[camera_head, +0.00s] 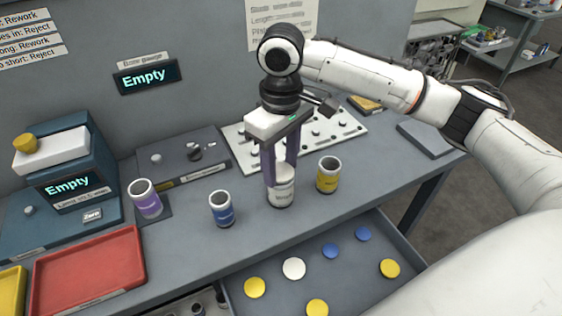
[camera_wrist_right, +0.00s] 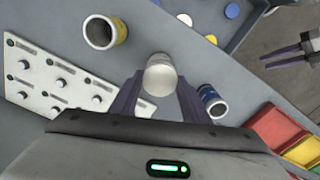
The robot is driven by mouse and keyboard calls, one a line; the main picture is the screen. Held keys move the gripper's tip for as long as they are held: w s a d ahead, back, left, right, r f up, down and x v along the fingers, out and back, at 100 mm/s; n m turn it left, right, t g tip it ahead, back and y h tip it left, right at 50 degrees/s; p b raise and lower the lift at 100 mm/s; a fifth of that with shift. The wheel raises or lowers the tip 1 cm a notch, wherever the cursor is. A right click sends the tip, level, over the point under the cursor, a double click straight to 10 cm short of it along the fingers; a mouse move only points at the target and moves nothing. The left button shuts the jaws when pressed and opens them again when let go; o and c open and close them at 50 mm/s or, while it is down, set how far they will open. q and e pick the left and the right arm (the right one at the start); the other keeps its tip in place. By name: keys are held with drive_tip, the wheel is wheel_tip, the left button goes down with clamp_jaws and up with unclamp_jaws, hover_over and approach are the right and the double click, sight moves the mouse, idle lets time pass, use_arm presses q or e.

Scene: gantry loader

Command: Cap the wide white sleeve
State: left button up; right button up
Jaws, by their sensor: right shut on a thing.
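The wide white sleeve (camera_head: 282,198) stands upright on the bench, with dark print on its side. My right gripper (camera_head: 281,181) points straight down over it, its purple fingers either side of the sleeve's top. In the right wrist view, a pale round white cap (camera_wrist_right: 160,79) lies between the fingers (camera_wrist_right: 158,94) and covers the mouth. I cannot tell whether it is fully seated. Another white cap (camera_head: 293,268) lies in the open drawer. My left gripper (camera_wrist_right: 282,58) shows only in the right wrist view, empty with fingers apart, off to the right.
A yellow sleeve (camera_head: 327,178) stands close right of the white one, a blue sleeve (camera_head: 221,212) to its left, and a purple sleeve (camera_head: 147,203) farther left. The open drawer (camera_head: 345,295) also holds yellow and blue caps. A red tray (camera_head: 92,270) lies at the left.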

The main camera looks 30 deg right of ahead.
drive_tip(key=shift+s+f, duration=0.1)
drive_tip(key=shift+f, duration=0.15)
drive_tip(key=o, duration=1.1)
wheel_tip(320, 180, up, 11)
drive_tip(key=shift+f, duration=0.15)
